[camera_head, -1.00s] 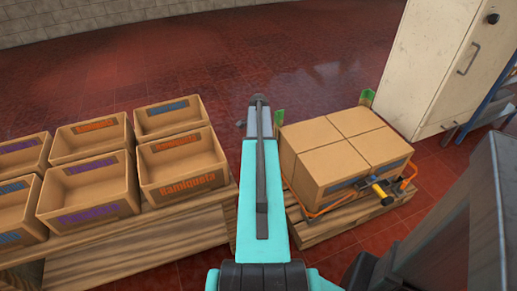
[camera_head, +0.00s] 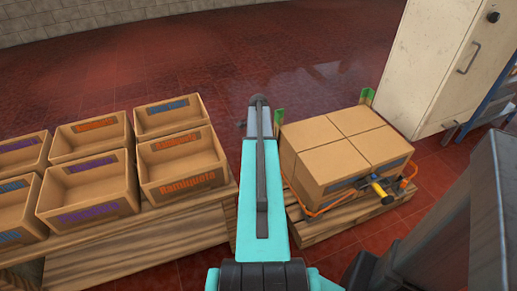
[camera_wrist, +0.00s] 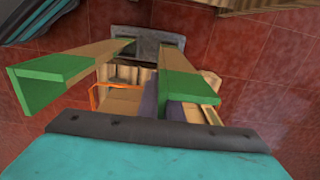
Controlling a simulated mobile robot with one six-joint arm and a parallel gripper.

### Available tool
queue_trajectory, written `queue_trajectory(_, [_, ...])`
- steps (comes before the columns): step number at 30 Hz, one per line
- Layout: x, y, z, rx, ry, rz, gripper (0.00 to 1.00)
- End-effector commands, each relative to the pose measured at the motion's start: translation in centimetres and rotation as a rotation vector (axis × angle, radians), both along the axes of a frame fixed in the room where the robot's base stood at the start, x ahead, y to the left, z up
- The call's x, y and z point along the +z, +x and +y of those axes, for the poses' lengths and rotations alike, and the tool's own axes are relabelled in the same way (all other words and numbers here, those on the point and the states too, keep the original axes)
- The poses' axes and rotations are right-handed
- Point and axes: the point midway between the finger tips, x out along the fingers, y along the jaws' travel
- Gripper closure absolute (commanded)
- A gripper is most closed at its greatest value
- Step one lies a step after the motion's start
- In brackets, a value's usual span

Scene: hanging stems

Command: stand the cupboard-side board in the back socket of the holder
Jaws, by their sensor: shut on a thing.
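Two long tan boards with green ends rise toward the wrist camera: one on the left (camera_wrist: 50,83) and one near the middle (camera_wrist: 190,86). My gripper (camera_wrist: 163,102) is shut, its fingers close below the middle board's green end. The grip itself is partly hidden, so I cannot tell which board it is. A grey plate (camera_wrist: 148,47) lies far below, between the boards; it may be the holder, but its sockets are not clear. In the head view, green ends show at the left (camera_head: 279,116) and cupboard-side (camera_head: 367,96) back corners of the boxes. My arm hides the gripper there.
Cardboard boxes (camera_head: 340,150) stand on a pallet (camera_head: 330,230), with an orange strap and yellow-black tool (camera_head: 382,192) at the front right. Open crates (camera_head: 182,165) stand on a wooden table at the left. A cream cupboard (camera_head: 430,70) is at the right. Red floor behind is clear.

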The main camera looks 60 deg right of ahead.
Motion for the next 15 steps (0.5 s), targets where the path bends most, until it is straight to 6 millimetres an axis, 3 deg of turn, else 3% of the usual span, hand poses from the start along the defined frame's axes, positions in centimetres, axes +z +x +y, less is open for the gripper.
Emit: queue_trajectory(15, [-0.51,0.01,-0.01,0.0,0.0,0.0,1.0])
